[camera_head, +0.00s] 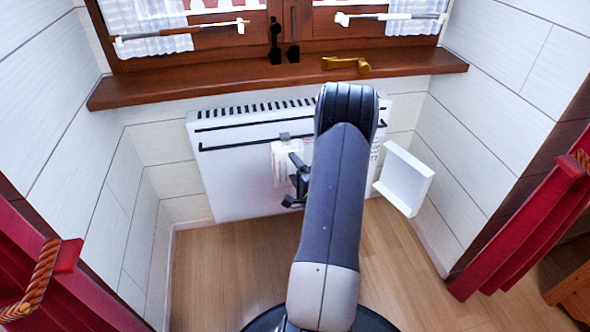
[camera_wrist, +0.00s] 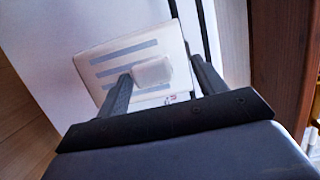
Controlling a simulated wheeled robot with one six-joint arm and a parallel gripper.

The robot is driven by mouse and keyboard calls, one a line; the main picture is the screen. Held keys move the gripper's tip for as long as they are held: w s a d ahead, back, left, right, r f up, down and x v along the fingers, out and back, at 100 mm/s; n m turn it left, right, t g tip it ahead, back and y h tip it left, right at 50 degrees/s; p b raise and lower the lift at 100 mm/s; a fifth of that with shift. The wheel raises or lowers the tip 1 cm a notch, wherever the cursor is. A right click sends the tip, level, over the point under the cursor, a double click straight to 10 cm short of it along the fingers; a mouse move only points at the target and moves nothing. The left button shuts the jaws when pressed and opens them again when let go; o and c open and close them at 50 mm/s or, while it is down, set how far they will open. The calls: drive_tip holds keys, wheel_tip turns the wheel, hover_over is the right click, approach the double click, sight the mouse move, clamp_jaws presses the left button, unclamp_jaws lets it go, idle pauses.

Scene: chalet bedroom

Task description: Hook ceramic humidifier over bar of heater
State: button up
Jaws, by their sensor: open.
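The white ceramic humidifier (camera_head: 284,164) hangs upright against the front of the white heater (camera_head: 235,180). A grey hook (camera_head: 284,137) at its top sits at the heater's dark bar (camera_head: 240,143) and appears to be over it. In the wrist view the humidifier (camera_wrist: 110,62) shows grey-blue stripes and a small white block (camera_wrist: 152,72) sticking out. My gripper (camera_wrist: 162,82) is open, with one finger on each side of this block and gaps visible. In the head view my gripper (camera_head: 297,182) is dark and partly hidden by my arm.
A wooden windowsill (camera_head: 220,88) with a brass handle (camera_head: 346,64) runs above the heater. A white panel (camera_head: 405,180) sticks out at the heater's right. Red curtains (camera_head: 525,235) flank the niche. Wooden floor (camera_head: 235,265) in front is clear.

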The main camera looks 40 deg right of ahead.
drive_tip(key=shift+s, duration=0.1)
drive_tip(key=p+v, duration=0.2)
drive_tip(key=v, duration=0.8)
drive_tip(key=shift+s, duration=0.3)
drive_tip(key=shift+w, duration=0.1)
drive_tip(key=b+x, duration=0.2)
drive_tip(key=x, duration=0.8)
drive_tip(key=shift+w, duration=0.25)
drive_tip(key=shift+r+p, duration=0.3)
